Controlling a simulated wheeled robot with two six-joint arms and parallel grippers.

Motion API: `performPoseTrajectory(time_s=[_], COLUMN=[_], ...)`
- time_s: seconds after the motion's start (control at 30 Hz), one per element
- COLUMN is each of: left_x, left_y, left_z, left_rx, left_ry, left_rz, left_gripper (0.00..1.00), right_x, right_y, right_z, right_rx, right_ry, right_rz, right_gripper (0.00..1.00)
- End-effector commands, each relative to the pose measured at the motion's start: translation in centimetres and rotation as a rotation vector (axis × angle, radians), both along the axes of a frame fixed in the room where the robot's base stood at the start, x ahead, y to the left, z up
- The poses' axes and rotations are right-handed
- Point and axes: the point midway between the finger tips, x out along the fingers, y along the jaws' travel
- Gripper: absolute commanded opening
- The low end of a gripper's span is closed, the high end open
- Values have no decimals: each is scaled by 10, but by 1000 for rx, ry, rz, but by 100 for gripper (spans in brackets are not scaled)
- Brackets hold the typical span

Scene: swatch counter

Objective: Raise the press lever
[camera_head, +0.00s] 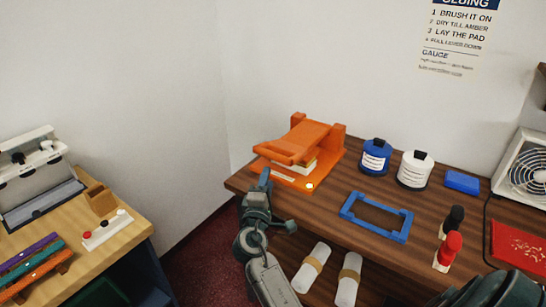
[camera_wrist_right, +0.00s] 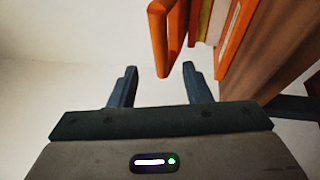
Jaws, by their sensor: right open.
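The orange press (camera_head: 318,138) stands at the back left of the dark wooden counter. Its lever (camera_head: 283,153) is low, with its handle bar at the front, over a pale stack (camera_head: 303,168). A small light glows on the press base's front corner. My right gripper (camera_head: 266,175) is at the counter's left edge, just in front of the handle. In the right wrist view its jaws (camera_wrist_right: 160,70) are open and empty, with the end of the orange handle bar (camera_wrist_right: 160,42) in line with the gap between them. Whether the bar lies between the fingertips is unclear. My left gripper is out of view.
A blue jar (camera_head: 375,158), a white jar (camera_head: 414,170) and a blue frame (camera_head: 376,217) are right of the press. A light wooden table (camera_head: 115,240) is left, across a gap.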

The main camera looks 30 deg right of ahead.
Motion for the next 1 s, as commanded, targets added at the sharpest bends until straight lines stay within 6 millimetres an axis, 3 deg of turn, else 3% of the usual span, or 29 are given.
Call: performPoseTrajectory(time_s=[0.53,1.0], left_x=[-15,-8], left_y=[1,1], left_z=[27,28], left_rx=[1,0], left_ry=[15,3], left_rz=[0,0], left_gripper=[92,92], right_x=[63,72], right_y=[-63,-72], right_z=[19,19], right_rx=[-1,3], right_ry=[1,0], right_rz=[-1,-1], right_gripper=[44,42])
